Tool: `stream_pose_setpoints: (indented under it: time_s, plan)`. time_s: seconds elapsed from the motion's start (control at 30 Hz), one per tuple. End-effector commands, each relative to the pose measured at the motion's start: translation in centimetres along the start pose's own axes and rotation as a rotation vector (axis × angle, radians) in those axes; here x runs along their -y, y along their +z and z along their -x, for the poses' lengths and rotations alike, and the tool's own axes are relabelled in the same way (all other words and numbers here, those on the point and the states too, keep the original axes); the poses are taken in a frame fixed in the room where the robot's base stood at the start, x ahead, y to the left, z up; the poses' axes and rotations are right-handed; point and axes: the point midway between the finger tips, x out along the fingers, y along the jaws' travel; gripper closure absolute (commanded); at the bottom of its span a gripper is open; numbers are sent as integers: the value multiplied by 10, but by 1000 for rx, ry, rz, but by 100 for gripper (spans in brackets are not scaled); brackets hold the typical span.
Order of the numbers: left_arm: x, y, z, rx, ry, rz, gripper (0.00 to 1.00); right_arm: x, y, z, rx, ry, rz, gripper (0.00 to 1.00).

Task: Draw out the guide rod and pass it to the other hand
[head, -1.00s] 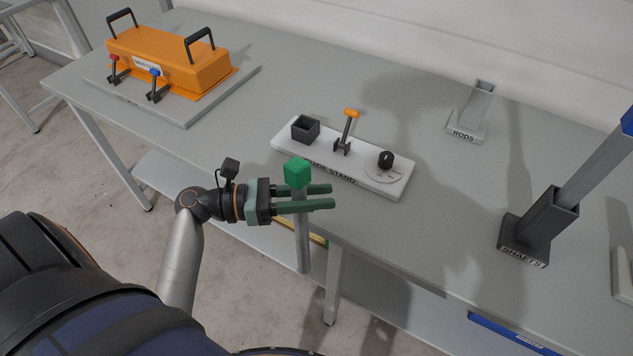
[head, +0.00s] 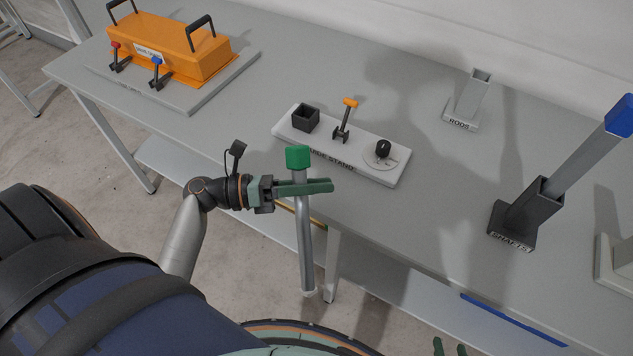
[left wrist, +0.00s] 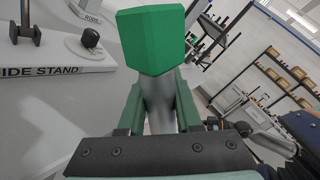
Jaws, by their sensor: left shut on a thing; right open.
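The guide rod (head: 306,245) is a grey rod with a green block-shaped head (head: 298,158). My left gripper (head: 318,187) is shut on it just below the head, and the rod hangs nearly upright in front of the table edge. In the left wrist view the green head (left wrist: 151,40) fills the middle, above the fingers. The guide stand (head: 345,158) is a white plate on the table behind, with a dark square socket (head: 305,118) that looks empty. My right gripper (head: 450,347) shows only two green fingertips, apart and empty, at the bottom edge.
An orange cover (head: 165,45) with black handles sits at the table's left. The stand carries an orange-tipped lever (head: 346,117) and a black knob (head: 383,148). A RODS holder (head: 466,105) and a SHAFTS holder (head: 522,215) with a blue-topped shaft stand to the right.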

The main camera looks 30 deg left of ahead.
Motion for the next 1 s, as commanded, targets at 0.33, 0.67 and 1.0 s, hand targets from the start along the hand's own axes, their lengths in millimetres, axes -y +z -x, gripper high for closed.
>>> stream_pose_setpoints:
  time_s: [0.33, 0.67, 1.0]
  plan:
    - [0, 0, 0, 1, -1, 286, 100, 0, 0, 0, 0, 0, 0, 50]
    - [0, 0, 0, -1, -1, 361, 100, 0, 0, 0, 0, 0, 0, 50]
    - [2, 3, 0, -7, -8, 703, 100, 0, 0, 0, 0, 0, 0, 50]
